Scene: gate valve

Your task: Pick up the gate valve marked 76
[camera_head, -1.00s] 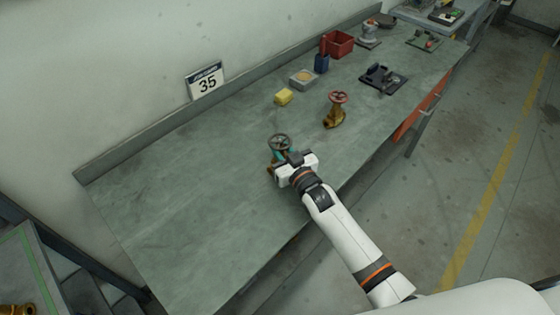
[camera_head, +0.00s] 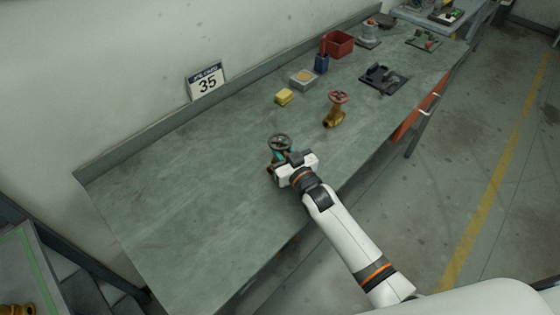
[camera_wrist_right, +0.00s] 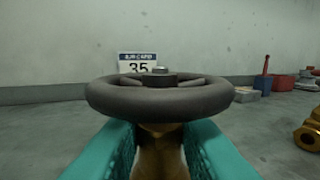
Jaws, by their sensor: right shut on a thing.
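A brass gate valve with a dark grey handwheel (camera_head: 280,142) stands upright on the grey-green workbench (camera_head: 180,200). My right gripper (camera_head: 277,163) is at this valve, shut on its body just below the wheel. In the right wrist view the wheel (camera_wrist_right: 160,95) fills the middle, with the teal fingers (camera_wrist_right: 160,150) on both sides of the brass body. No number 76 can be read on either valve. My left gripper is not in view.
A yellow block (camera_head: 284,97), a grey box (camera_head: 303,79), a blue cup (camera_head: 322,63) and a red bin (camera_head: 340,44) stand toward the back. A dark fixture (camera_head: 383,79) lies to the right. A sign reading 35 (camera_head: 207,83) leans at the wall. The bench's left part is clear.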

